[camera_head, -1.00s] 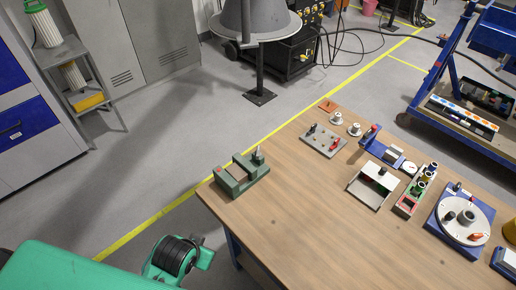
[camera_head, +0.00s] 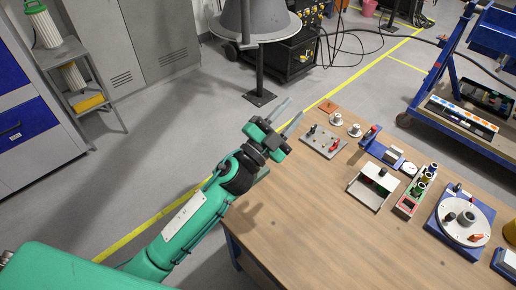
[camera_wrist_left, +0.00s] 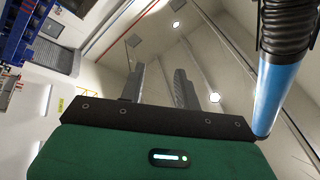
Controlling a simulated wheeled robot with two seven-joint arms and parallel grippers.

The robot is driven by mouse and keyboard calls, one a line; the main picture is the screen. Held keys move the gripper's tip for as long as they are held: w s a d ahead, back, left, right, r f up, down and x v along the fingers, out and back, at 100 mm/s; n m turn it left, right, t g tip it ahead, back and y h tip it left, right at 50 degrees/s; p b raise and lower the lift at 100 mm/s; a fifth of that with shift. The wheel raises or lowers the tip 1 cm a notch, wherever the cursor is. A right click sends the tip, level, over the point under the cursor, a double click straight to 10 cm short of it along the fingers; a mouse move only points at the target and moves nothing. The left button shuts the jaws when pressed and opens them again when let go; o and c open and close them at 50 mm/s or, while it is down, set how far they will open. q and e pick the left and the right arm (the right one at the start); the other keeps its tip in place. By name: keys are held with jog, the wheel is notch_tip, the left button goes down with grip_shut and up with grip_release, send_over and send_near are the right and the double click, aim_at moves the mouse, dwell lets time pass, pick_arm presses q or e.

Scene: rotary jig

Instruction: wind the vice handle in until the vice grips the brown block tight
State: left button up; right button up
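My left arm hides nearly all of the green vice in the head view; only a small green edge seems to show beside the arm. The brown block and the vice handle are hidden. My right gripper is in neither view.
The table's near middle is clear. A blue cart (camera_head: 465,122) stands beyond.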

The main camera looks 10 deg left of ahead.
pick_arm(q)
jog(key=s+d+m+g+h, duration=0.1)
jog(key=d+m+g+h, duration=0.6)
jog(key=d+m+g, duration=0.5)
notch_tip(320, 180, down, 8)
jog(key=a+m+g+y, duration=0.1)
jog(key=m+g+y, duration=0.5)
jog(key=m+g, duration=0.15)
jog(key=w+a+f+n+y, duration=0.1)
jog(key=w+a+y, duration=0.5)
jog(key=a, duration=0.4)
jog(key=w+a+f+n+y, duration=0.15)
jog(key=w+a+y, duration=0.25)
jog(key=a+y, duration=0.5)
jog(key=shift+m+t+h, duration=0.25)
jog(key=shift+m+h, duration=0.15)
jog(key=shift+h, duration=0.2)
jog(key=f+p, duration=0.1)
jog(key=f, duration=0.3)
jog(key=a+f+p, duration=0.1)
jog(key=f+p, duration=0.1)
jog(key=f, duration=0.2)
jog(key=f+p, duration=0.1)
jog(key=f, duration=0.3)
jog(key=shift+s+a+f, duration=0.1)
jog(key=shift+a+f, duration=0.05)
jog(key=shift+f, duration=0.05)
jog(key=shift+f+p, duration=0.35)
jog(key=shift+f, duration=0.25)
